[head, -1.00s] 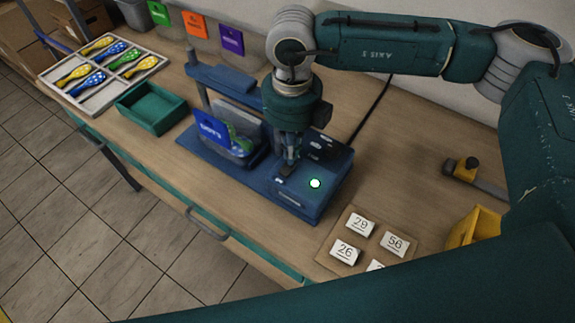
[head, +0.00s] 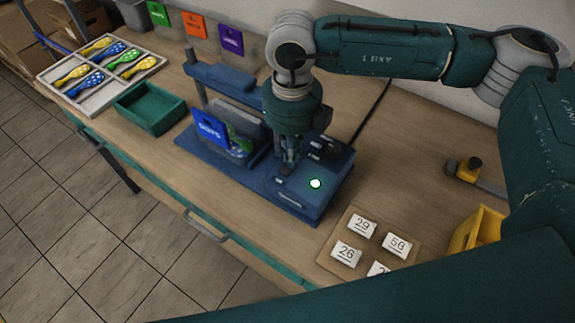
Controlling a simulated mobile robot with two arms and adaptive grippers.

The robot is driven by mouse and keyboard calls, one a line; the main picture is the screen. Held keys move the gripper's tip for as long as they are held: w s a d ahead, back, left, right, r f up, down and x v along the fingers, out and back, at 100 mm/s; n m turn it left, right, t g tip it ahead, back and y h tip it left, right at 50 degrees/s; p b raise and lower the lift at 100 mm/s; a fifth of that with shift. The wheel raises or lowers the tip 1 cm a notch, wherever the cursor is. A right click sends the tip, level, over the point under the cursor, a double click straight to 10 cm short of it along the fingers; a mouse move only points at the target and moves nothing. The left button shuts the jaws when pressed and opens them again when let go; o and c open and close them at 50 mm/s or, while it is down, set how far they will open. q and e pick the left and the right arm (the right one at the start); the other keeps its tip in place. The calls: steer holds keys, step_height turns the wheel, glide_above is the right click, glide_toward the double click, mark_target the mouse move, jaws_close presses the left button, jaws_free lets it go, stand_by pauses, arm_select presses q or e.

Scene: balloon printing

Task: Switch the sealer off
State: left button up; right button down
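The blue sealer (head: 310,203) stands on the wooden bench, with a glowing pale green-white light (head: 315,183) on its top face. A bag with a blue label (head: 211,130) sits upright in its left part. My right gripper (head: 286,170) points down over the sealer's top, just left of the light, with its fingertips at or very near the surface. The fingers look close together, but their gap is too small to judge. The switch under them is hidden or too small to make out. My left gripper is not in view.
A green tray (head: 151,108) and a rack of colored balloons (head: 100,90) stand at the left. Numbered tags (head: 347,253) lie on a brown board at the front right, near a yellow bin (head: 478,232). A yellow-and-black tool (head: 470,171) lies at the right.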

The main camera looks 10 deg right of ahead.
steer(key=shift+s, duration=0.1)
steer(key=shift+r+p, duration=1.2)
steer(key=shift+r, duration=2.25)
